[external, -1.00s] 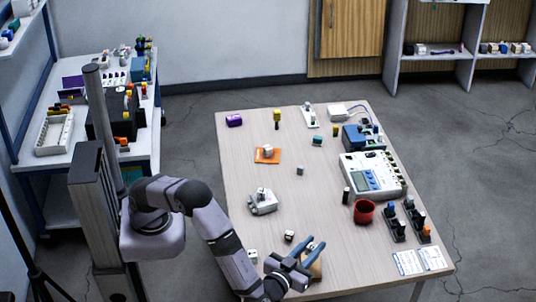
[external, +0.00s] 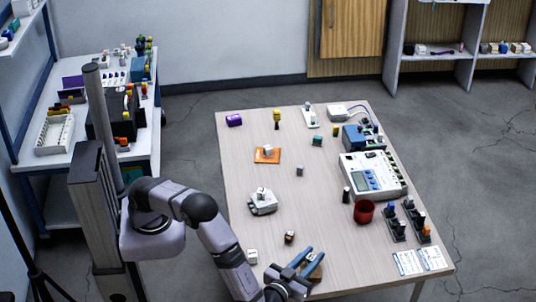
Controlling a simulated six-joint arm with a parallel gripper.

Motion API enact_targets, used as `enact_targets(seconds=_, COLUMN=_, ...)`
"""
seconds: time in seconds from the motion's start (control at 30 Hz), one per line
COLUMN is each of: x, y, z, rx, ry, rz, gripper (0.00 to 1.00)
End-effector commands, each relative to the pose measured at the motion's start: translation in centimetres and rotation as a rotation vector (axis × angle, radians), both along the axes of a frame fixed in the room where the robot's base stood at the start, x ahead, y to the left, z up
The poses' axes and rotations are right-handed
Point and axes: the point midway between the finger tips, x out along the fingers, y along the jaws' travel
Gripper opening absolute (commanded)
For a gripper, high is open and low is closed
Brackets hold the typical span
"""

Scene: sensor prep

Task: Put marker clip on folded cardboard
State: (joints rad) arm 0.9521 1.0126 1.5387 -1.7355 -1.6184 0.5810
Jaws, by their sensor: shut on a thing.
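My gripper (external: 314,253) is at the near edge of the table, low over the tabletop, with its blue fingers pointing away from the camera. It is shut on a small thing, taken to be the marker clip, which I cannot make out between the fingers. A tan-brown piece, likely the folded cardboard (external: 316,271), shows just right of and below the fingers. My gripper partly hides it. I cannot tell whether the held thing touches the cardboard.
A small dark-and-brown block (external: 289,237) and a white cube (external: 252,256) are close to the gripper. A grey device (external: 263,203) lies farther back. A red cup (external: 364,211) and dark holders (external: 395,228) stand to the right. The table's middle is mostly clear.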

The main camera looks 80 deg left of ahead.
Motion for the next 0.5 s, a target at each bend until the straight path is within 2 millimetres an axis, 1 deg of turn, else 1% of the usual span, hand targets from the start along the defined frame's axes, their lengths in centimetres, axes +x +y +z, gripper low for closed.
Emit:
enact_targets(seconds=0.07, x=0.0, y=0.0, z=-0.34, rx=0.0, ry=0.0, rz=0.0, gripper=0.01)
enact_targets(seconds=0.1, x=0.0, y=0.0, z=-0.36, rx=0.0, ry=0.0, rz=0.0, gripper=0.24)
enact_targets(seconds=0.17, x=0.0, y=0.0, z=-0.27, rx=0.0, ry=0.0, rz=0.0, gripper=0.39)
enact_targets(seconds=0.2, x=0.0, y=0.0, z=-0.27, rx=0.0, ry=0.0, rz=0.0, gripper=0.41)
enact_targets(seconds=0.5, x=0.0, y=0.0, z=-0.14, rx=0.0, ry=0.0, rz=0.0, gripper=0.41)
